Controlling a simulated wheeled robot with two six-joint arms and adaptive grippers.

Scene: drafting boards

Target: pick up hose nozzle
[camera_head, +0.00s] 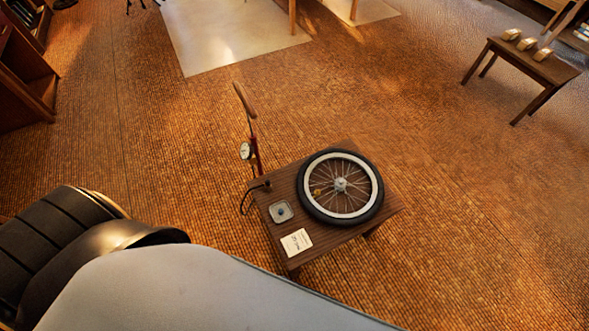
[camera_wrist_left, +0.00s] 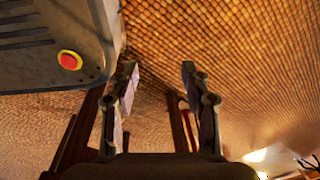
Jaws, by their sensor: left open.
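I cannot make out a separate hose nozzle for certain. A thin dark hose (camera_head: 243,202) curves at the left edge of a small wooden table (camera_head: 338,242), beside a red hand pump (camera_head: 255,152) with a round white gauge (camera_head: 245,151). A small dark piece (camera_head: 262,185) lies at the table's left edge by the hose; I cannot tell if it is the nozzle. My left gripper (camera_wrist_left: 160,72) is open and empty in the left wrist view, its fingers apart over the brown floor. It is not visible in the head view. My right gripper is not in view.
The table holds a spoked wheel (camera_head: 367,207), a small square tin (camera_head: 281,211) and a white card (camera_head: 296,242). Another small table (camera_head: 537,66) with several objects stands far right. Open floor (camera_head: 450,200) lies between them. Dark wooden furniture (camera_head: 20,75) stands at far left.

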